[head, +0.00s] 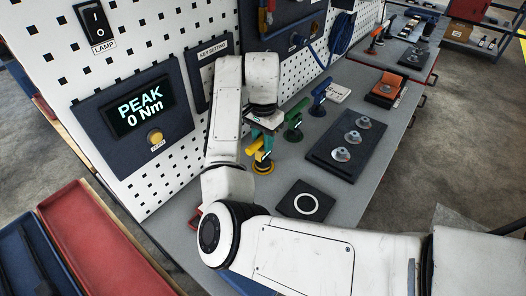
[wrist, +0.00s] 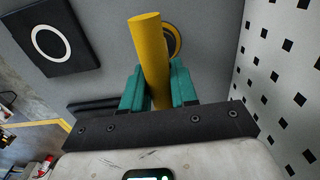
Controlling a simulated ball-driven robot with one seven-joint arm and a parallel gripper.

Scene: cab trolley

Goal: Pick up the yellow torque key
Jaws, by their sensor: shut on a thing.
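The yellow torque key (head: 258,153) is near the back of the grey worktop, close to the pegboard. My gripper (head: 257,140) comes down on it from above and is shut on its yellow bar handle. In the wrist view the handle (wrist: 149,45) lies between the two teal fingers of my gripper (wrist: 157,84), its end sticking out past them. A round base with a yellow ring (wrist: 174,40) shows behind the handle. I cannot tell whether the key still touches its base.
A green key (head: 293,126) and a blue key (head: 319,98) stand farther along the worktop. A dark tray (head: 325,153) with several metal pieces and a black pad with a white ring (head: 290,200) lie to the right. The pegboard (head: 75,75) with its "0 Nm" display (head: 136,107) rises close behind.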

